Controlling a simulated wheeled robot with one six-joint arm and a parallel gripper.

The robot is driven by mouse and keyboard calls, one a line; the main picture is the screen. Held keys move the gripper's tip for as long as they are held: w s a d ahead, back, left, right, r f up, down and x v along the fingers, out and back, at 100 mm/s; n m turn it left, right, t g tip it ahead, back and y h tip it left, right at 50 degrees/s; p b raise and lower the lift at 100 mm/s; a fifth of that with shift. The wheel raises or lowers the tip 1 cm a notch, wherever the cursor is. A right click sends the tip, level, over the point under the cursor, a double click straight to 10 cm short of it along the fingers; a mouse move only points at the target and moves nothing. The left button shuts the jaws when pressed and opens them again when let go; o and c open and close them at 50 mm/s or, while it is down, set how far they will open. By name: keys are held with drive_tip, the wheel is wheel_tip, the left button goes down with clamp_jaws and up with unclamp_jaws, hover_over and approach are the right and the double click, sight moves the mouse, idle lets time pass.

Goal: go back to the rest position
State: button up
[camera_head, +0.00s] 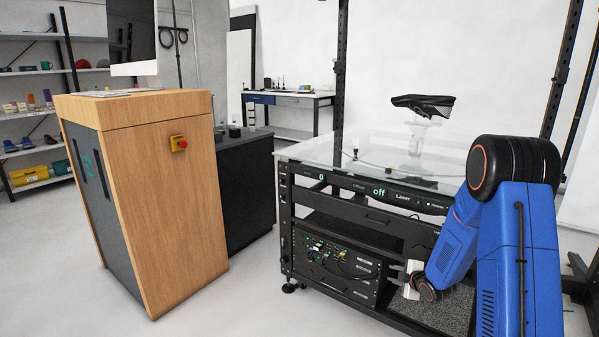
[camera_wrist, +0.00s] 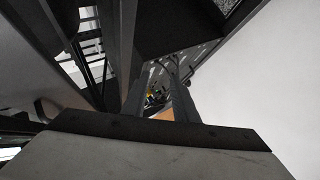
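My blue arm reaches down at the right of the head view, beside the front of the turntable rig (camera_head: 365,200). My gripper (camera_head: 402,283) is low, in front of the rig's lower shelf, and small in this view. In the wrist view my gripper (camera_wrist: 158,95) shows two dark fingers with a gap between them. Background shows through the gap, so it looks open and empty. A black object (camera_head: 424,104) sits on a clear stand (camera_head: 417,138) on the rig's glass top (camera_head: 320,150), well above my gripper.
An electronics box (camera_head: 340,268) is in the rig just left of my gripper. A wooden cabinet (camera_head: 165,200) with a red button (camera_head: 179,143) stands left. Dark posts (camera_head: 341,70) rise at the rig's back. Open floor (camera_head: 240,305) lies between cabinet and rig.

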drive_tip(key=s+r+m+g+h, duration=0.35)
drive_tip(key=s+r+m, duration=0.55)
drive_tip(key=s+r, duration=1.15)
drive_tip(key=s+a+r+m+g, duration=0.1)
drive_tip(key=s+a+r+m, duration=0.1)
drive_tip(key=s, duration=0.8)
drive_tip(key=s+a+r+m+g, duration=0.1)
drive_tip(key=s+a+r+m, duration=0.1)
drive_tip(key=s, duration=0.8)
drive_tip(key=s+a+r+m+g, duration=0.1)
drive_tip(key=s+a+r+m, duration=0.2)
drive_tip(key=s, duration=0.7)
drive_tip(key=shift+s+a+m+y, duration=0.35)
drive_tip(key=shift+m+y, duration=0.05)
drive_tip(key=shift+y, duration=0.05)
